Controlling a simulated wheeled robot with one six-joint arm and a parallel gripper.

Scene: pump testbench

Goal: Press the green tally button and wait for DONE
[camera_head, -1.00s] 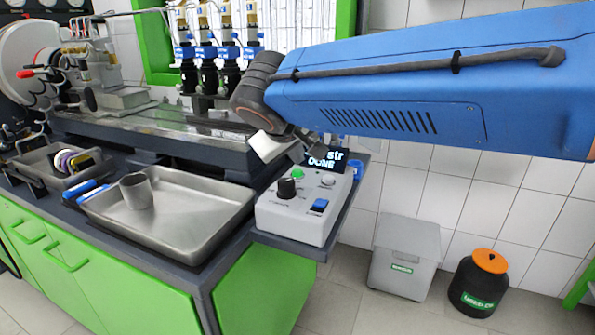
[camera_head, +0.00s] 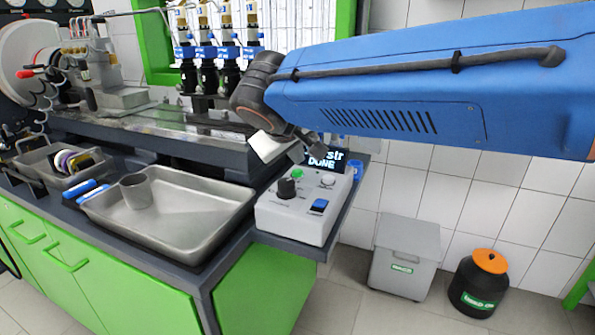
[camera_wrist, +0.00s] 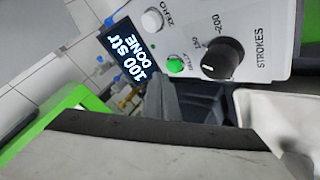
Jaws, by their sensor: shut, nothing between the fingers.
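The control box (camera_head: 290,220) sits at the right end of the bench. Its green tally button (camera_head: 298,174) also shows in the wrist view (camera_wrist: 175,62), uncovered. The display (camera_head: 325,158) reads DONE; in the wrist view (camera_wrist: 128,58) it reads "100 str DONE". My gripper (camera_head: 310,146) hangs just above and behind the green button in the head view, partly hidden by the wrist. In the wrist view its grey fingers (camera_wrist: 165,90) are shut and empty, close beside the button in the picture. I cannot tell the exact gap.
The box also carries a black strokes knob (camera_wrist: 222,58), a white zero button (camera_wrist: 152,20) and a blue switch (camera_head: 319,206). A metal tray (camera_head: 205,205) with a cup (camera_head: 136,191) lies left of the box. A grey bin (camera_head: 405,255) and a black drum (camera_head: 478,285) stand on the floor.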

